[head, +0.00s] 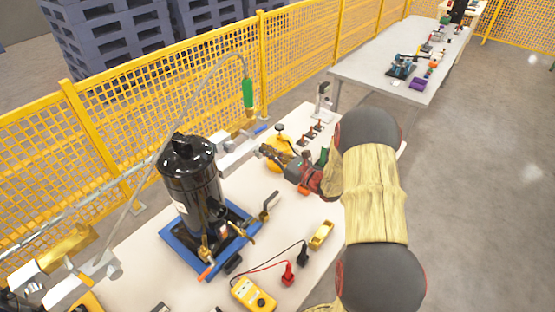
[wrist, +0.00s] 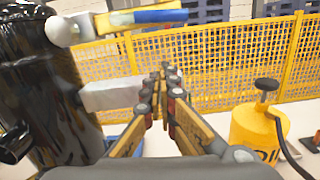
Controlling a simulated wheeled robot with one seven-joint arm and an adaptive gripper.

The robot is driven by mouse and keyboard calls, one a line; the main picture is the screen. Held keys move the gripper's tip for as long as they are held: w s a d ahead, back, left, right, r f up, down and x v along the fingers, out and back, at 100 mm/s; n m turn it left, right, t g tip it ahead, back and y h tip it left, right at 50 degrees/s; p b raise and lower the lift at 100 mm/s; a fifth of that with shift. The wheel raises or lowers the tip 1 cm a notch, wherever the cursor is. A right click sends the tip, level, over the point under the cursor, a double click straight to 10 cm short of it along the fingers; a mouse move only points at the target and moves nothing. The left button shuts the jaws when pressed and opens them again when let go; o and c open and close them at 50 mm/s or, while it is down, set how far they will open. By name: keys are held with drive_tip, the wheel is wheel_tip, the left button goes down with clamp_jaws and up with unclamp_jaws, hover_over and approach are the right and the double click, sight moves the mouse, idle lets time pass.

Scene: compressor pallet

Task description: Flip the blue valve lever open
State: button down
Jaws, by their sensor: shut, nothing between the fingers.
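The blue valve lever (head: 261,128) is at the back of the table, beside the pale pipe along the fence. My gripper (head: 266,151) reaches in from the right over the table. In the wrist view my gripper (wrist: 169,75) has its fingers together and empty, pointing at the fence. The fingertips appear below the lever, with a visible gap. My wrist and fingers hide part of the table.
The black compressor tank (head: 188,180) stands left of my gripper on a blue base (head: 185,255). A yellow oil can (wrist: 262,130) is close on the right in the wrist view. A yellow multimeter (head: 253,294) with leads lies in front. The yellow fence (head: 215,75) runs behind.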

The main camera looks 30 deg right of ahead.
drive_tip(key=r, duration=0.4)
drive_tip(key=shift+w, duration=0.35)
drive_tip(key=shift+w+d+r+p, duration=0.1)
drive_tip(key=shift+d+r+p, duration=0.1)
drive_tip(key=shift+r, duration=0.2)
drive_tip(key=shift+w+d+r+p, duration=0.1)
drive_tip(key=shift+r+p, duration=0.1)
drive_tip(key=shift+r, duration=0.15)
drive_tip(key=s+d+f, duration=0.1)
drive_tip(key=s+f, duration=0.1)
drive_tip(key=s, duration=0.3)
drive_tip(key=s+d+f+b, duration=0.1)
drive_tip(key=s+d+f, duration=0.1)
drive_tip(key=s, duration=0.3)
drive_tip(key=shift+d+f, duration=0.3)
drive_tip(key=shift+f, duration=0.1)
